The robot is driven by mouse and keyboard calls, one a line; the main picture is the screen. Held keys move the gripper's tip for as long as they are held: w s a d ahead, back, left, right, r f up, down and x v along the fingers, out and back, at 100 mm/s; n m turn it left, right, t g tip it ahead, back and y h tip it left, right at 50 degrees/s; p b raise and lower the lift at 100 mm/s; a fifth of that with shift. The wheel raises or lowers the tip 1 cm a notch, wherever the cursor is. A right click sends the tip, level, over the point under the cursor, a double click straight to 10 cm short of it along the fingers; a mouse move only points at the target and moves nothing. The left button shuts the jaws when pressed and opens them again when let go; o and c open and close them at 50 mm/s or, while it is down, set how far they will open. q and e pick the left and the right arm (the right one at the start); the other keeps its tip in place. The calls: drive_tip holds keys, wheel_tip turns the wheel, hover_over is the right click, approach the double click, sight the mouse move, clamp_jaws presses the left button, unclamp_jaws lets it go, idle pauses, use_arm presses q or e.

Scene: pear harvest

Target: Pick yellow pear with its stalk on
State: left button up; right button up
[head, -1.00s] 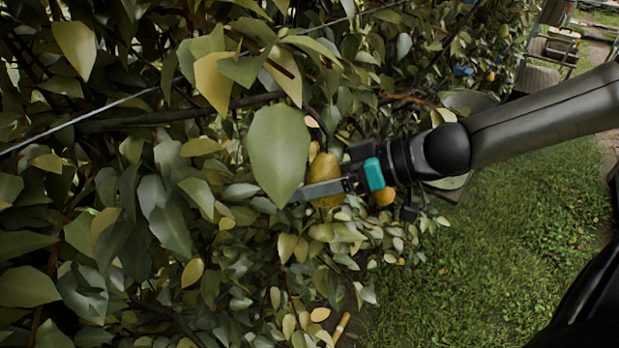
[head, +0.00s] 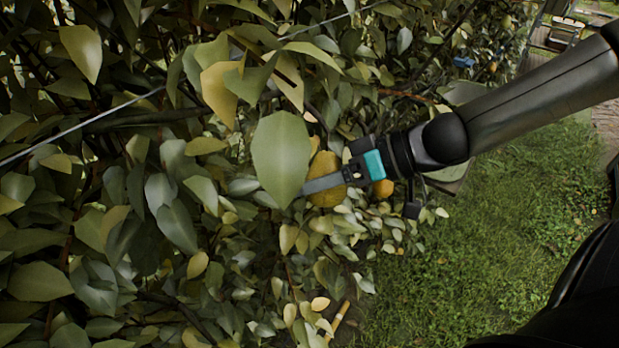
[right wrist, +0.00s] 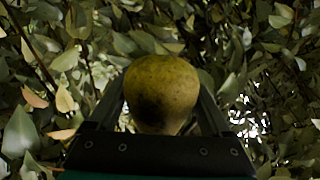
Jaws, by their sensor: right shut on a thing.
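A yellow pear (head: 324,170) hangs among the leaves near the middle of the head view, partly covered by a large green leaf and by the gripper. My right gripper (head: 322,184) reaches in from the right and is shut on this pear. In the right wrist view the pear (right wrist: 162,88) sits between the two fingers, its yellow-green skin darkened by shadow low down. Its stalk is hidden in both views. My left gripper is not in view.
A second, orange-yellow pear (head: 382,188) shows just behind my right gripper. Dense leaves and thin branches surround the gripper. A wire (head: 82,124) crosses the upper left. Open grass (head: 480,245) lies to the right.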

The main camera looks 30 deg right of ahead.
drive_tip(key=shift+s+a+r+m+g+y+p, duration=0.3)
drive_tip(key=shift+s+m+g+p, duration=0.1)
drive_tip(key=shift+s+m+p, duration=0.15)
drive_tip(key=shift+w, duration=0.1)
drive_tip(key=shift+s+a+r+m+g+y+p, duration=0.3)
drive_tip(key=shift+r+m+p, duration=0.15)
drive_tip(key=shift+p, duration=0.2)
idle(0.4)
drive_tip(key=shift+s+a+f+p, duration=0.1)
drive_tip(key=shift+s+a+f, duration=0.1)
drive_tip(key=shift+s+a, duration=0.4)
drive_tip(key=shift+s+a+f+p, duration=0.15)
drive_tip(key=shift+s+a, duration=0.1)
drive_tip(key=shift+s, duration=0.6)
drive_tip(key=shift+s+a+f+p, duration=0.1)
drive_tip(key=shift+s+a+f, duration=0.1)
drive_tip(key=shift+s+a, duration=0.4)
drive_tip(key=shift+d, duration=0.25)
